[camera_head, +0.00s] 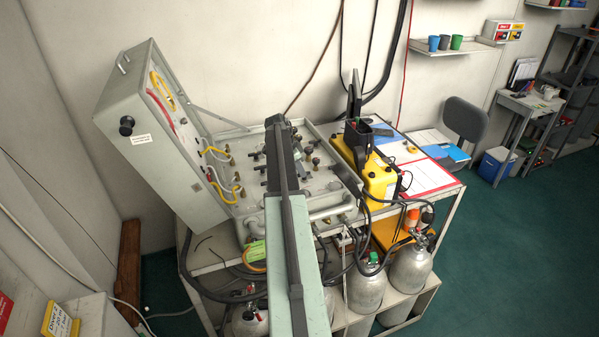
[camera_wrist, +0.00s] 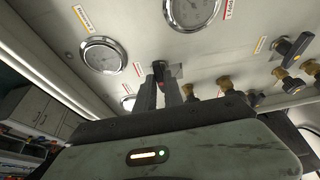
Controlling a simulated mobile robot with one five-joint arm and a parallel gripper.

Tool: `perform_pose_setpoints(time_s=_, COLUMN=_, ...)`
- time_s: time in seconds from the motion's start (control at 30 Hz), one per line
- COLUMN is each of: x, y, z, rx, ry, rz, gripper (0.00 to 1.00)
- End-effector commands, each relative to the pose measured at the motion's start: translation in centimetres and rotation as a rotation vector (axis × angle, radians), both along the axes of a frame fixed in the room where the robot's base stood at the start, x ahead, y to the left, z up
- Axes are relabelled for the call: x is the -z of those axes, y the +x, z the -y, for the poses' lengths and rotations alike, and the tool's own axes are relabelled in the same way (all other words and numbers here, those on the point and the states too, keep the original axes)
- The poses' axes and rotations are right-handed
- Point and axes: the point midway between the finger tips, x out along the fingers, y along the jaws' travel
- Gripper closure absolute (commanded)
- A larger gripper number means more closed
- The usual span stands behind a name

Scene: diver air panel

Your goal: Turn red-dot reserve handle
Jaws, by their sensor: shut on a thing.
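The air panel (camera_head: 255,205) is a pale grey open case on a cart in the head view, with valves and hoses on its face. My arm lies across it there and hides my gripper and what it holds. In the wrist view, my gripper (camera_wrist: 161,86) reaches up to the panel face with its two dark fingers shut on a black handle (camera_wrist: 158,68). A small red spot shows between the fingers, by the handle. The handle's lower part is hidden by the fingers. Another black handle (camera_wrist: 293,48) sits further right and is apart from my gripper.
Round gauges (camera_wrist: 103,54) and brass fittings (camera_wrist: 223,83) surround the held handle. A yellow box (camera_head: 378,182) stands just right of the panel in the head view. Gas cylinders (camera_head: 410,268) stand on the cart below.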

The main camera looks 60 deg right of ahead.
Motion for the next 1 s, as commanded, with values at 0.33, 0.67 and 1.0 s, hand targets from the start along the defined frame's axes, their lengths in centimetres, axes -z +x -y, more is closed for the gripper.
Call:
perform_pose_setpoints(time_s=0.33, x=-0.1, y=-0.4, z=0.1, rx=-0.184, ry=-0.006, rz=-0.001, gripper=1.0)
perform_pose_setpoints(time_s=0.67, x=-0.1, y=-0.9, z=0.1, rx=-0.49, ry=-0.008, rz=-0.002, gripper=1.0)
perform_pose_setpoints(time_s=1.0, x=-0.1, y=-1.2, z=0.2, rx=-0.813, ry=-0.009, rz=-0.001, gripper=1.0)
